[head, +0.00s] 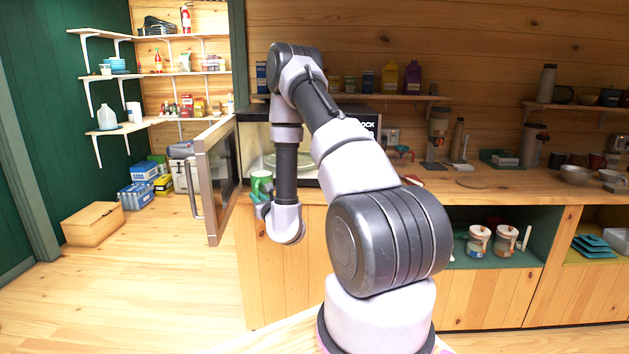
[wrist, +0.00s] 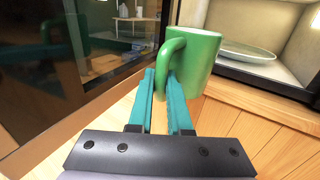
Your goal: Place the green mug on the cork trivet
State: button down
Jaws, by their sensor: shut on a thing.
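The green mug (head: 261,182) is at the front of the open microwave, left of my arm. In the wrist view the mug (wrist: 195,62) is upright, its handle toward me. My gripper (wrist: 168,78) has its teal fingers shut on the mug's handle. In the head view my gripper (head: 261,197) is partly hidden by my wrist. A flat, round tan disc, which looks like the cork trivet (head: 471,183), lies on the counter well to the right, with nothing on it. The trivet is not in the wrist view.
The microwave door (head: 222,180) stands open left of the mug. A pale plate (wrist: 246,52) sits inside the microwave. The wooden counter (head: 510,184) has bare room around the trivet.

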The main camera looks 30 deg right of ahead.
aim_at(474, 183)
jog(key=l+z, duration=0.15)
jog(key=l, duration=1)
jog(key=l+z, duration=0.2)
jog(key=l, duration=0.95)
jog(key=i+l+z, duration=0.15)
jog(key=l, duration=0.95)
